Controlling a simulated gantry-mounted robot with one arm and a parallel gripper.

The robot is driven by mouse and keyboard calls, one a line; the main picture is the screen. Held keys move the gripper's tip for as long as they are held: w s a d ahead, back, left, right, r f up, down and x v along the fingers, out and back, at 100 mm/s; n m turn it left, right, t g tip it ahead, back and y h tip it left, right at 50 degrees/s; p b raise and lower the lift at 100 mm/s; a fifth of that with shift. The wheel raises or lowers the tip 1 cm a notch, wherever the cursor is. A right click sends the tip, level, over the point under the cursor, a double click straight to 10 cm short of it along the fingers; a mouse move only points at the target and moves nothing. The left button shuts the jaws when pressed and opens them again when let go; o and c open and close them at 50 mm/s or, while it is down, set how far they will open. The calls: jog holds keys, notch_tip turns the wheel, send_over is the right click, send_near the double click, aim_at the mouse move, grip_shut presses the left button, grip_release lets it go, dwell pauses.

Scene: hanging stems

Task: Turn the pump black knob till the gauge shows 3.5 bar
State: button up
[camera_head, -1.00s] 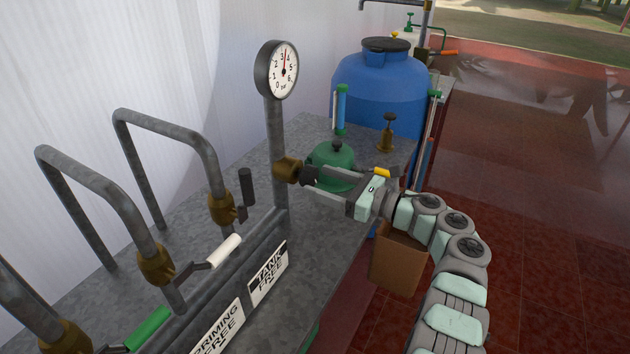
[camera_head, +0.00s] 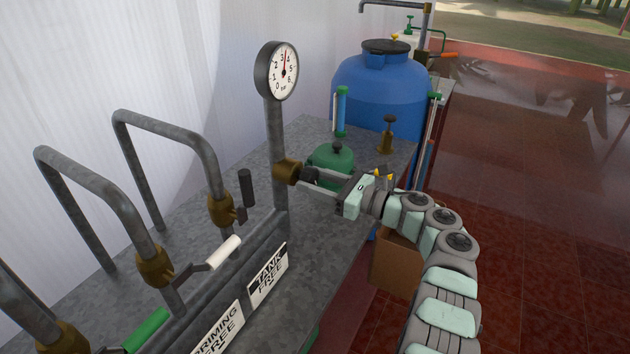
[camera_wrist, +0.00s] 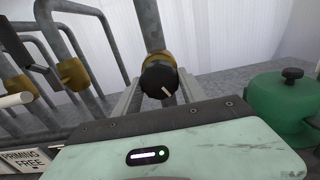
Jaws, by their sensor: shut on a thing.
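The round pressure gauge (camera_head: 276,71) stands on a grey vertical pipe; its red needle points nearly straight up, between 3 and 4 bar. The black knob (camera_head: 308,174) sits on a brass fitting (camera_head: 287,171) on that pipe. My gripper (camera_head: 307,178) reaches it from the right and is shut on it. In the wrist view, the knob (camera_wrist: 158,79) shows between my two fingers, with a white mark pointing to the lower right. The fingers' contact with the knob is partly hidden.
Brass valves with a black handle (camera_head: 246,187), a white handle (camera_head: 224,252) and a green handle (camera_head: 148,330) stand left and in front. A green vessel (camera_head: 331,158) is close behind my gripper. A blue tank (camera_head: 380,90) stands farther back.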

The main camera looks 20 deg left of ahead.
jog(key=c, duration=0.5)
jog(key=shift+f+m+b, duration=0.15)
jog(key=shift+m+b, duration=0.35)
jog(key=shift+b, duration=0.15)
jog(key=shift+m, duration=0.5)
jog(key=o, duration=1.3)
jog(key=shift+o, duration=0.2)
jog(key=shift+d, duration=0.15)
jog(key=s+d+p, duration=0.1)
jog(key=d, duration=0.9)
jog(key=shift+s+d, duration=0.2)
jog(key=shift+s, duration=0.2)
